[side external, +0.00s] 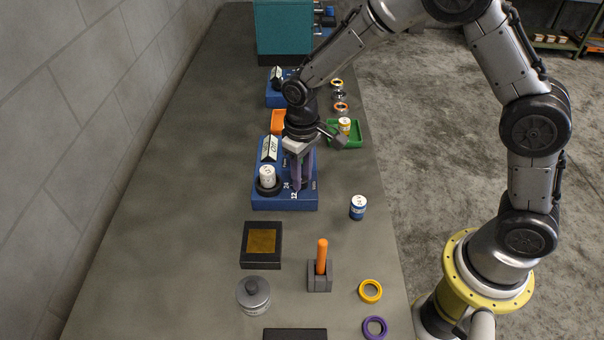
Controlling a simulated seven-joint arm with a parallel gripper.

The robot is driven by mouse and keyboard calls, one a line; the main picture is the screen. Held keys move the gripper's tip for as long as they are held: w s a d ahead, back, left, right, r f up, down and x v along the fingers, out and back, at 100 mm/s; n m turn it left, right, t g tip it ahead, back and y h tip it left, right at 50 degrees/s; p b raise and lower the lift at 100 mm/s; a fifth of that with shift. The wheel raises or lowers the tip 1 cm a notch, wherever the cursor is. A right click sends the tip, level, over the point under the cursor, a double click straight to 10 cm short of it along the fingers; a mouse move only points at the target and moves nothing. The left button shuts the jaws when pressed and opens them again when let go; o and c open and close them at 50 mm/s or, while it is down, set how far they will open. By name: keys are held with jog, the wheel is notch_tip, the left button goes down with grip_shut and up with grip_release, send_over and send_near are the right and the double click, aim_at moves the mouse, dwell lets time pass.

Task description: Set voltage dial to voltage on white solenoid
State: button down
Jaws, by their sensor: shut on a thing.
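The white solenoid (267,174) stands upright in a black round holder on the left of the blue test station (270,202). The print on the solenoid is too small to read. My gripper (301,181) points down over the right part of the station, beside the solenoid, and is shut on the voltage dial. The dial is mostly hidden by the fingers. White marks "12" and "24" show on the station just left of the fingers. I cannot tell which mark the dial points to.
A white "OFF" sign (269,148) stands at the station's back. A blue-and-white solenoid (358,207) stands to the right. A green tray (357,136) holds a yellow-and-white cylinder (345,126). In front are a black block (261,259), an orange-handled tool (321,256) and a grey canister (254,296).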

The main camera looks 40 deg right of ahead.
jog(key=shift+r+n, duration=0.1)
jog(key=shift+n, duration=2.3)
jog(key=c, duration=0.6)
grip_release()
notch_tip(320, 180, up, 14)
jog(key=shift+f, duration=0.1)
